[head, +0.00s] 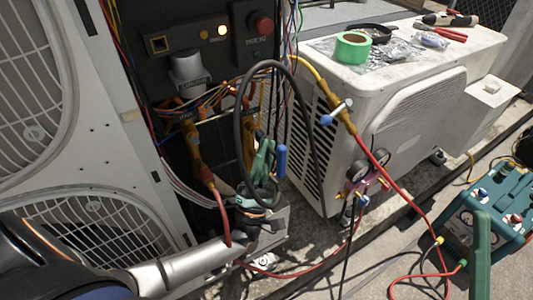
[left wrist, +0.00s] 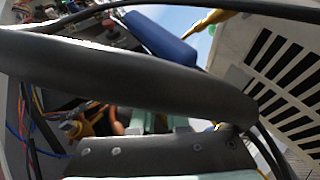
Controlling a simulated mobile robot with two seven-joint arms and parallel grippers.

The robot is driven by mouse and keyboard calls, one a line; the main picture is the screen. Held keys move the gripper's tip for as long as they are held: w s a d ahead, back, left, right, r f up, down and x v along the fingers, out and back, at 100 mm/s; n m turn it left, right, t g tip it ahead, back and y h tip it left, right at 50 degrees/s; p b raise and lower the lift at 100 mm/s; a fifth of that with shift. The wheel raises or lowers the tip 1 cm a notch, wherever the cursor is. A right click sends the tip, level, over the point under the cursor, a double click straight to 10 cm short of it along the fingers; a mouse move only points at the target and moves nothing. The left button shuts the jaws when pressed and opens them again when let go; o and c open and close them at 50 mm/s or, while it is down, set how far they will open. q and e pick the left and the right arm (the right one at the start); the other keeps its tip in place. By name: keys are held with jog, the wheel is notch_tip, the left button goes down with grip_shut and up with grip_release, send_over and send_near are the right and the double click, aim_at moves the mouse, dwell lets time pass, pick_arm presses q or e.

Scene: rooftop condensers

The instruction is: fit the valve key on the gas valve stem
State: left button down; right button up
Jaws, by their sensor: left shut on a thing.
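My left gripper (head: 262,165) is in front of the dark open bay of the left unit, its pale green finger parts low in the picture's middle. A blue cylindrical handle (head: 282,162) stands upright just right of the fingers; I take it for the valve key's handle. It also shows in the left wrist view (left wrist: 160,38), beyond a thick black band crossing the picture. The fingers are closed, but their grip on the key is largely hidden. Brass fittings (head: 192,143) stand in the bay to the left. I cannot make out the gas valve stem. My right gripper is out of view.
A black hose (head: 247,90) loops close around the gripper. A white condenser (head: 300,150) stands to the right, with tape (head: 352,48) and tools on top. A gauge set (head: 365,172) with red hoses and a teal machine (head: 490,215) stand farther right.

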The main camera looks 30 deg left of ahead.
pick_arm(q)
jog(key=shift+w+a, duration=0.35)
jog(key=shift+a, duration=0.2)
dwell(0.9)
jog(key=c, duration=0.8)
grip_release()
jog(key=shift+c, duration=0.2)
jog(key=shift+s+f+h+b, duration=0.1)
jog(key=shift+h+b, duration=0.2)
jog(key=shift+b, duration=0.05)
